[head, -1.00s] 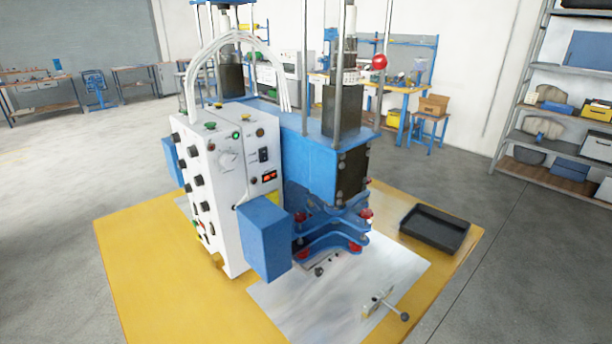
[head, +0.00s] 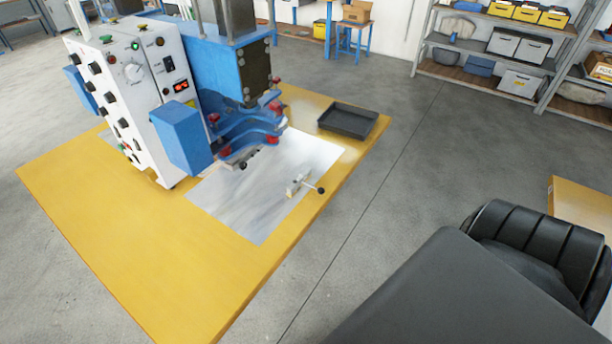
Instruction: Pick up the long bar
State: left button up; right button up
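I cannot make out a long bar in the head view. A blue and white welding machine (head: 215,60) stands on a yellow table (head: 90,205) at the upper left. A grey metal plate (head: 245,200) lies under its blue jaws (head: 245,130). A small metal clamp with a black knob (head: 300,186) sits near the plate's right edge. Neither of my grippers is in view.
A black shallow tray (head: 348,120) lies on the table's far right corner and looks empty. A tan surface (head: 585,210) shows at the right edge, partly hidden. Shelves with bins (head: 520,48) stand at the back right. Bare grey floor (head: 400,190) lies between.

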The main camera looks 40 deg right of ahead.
aim_at(297, 184)
jog(key=z, duration=2.45)
jog(key=i, duration=3.4)
jog(key=u, duration=3.2)
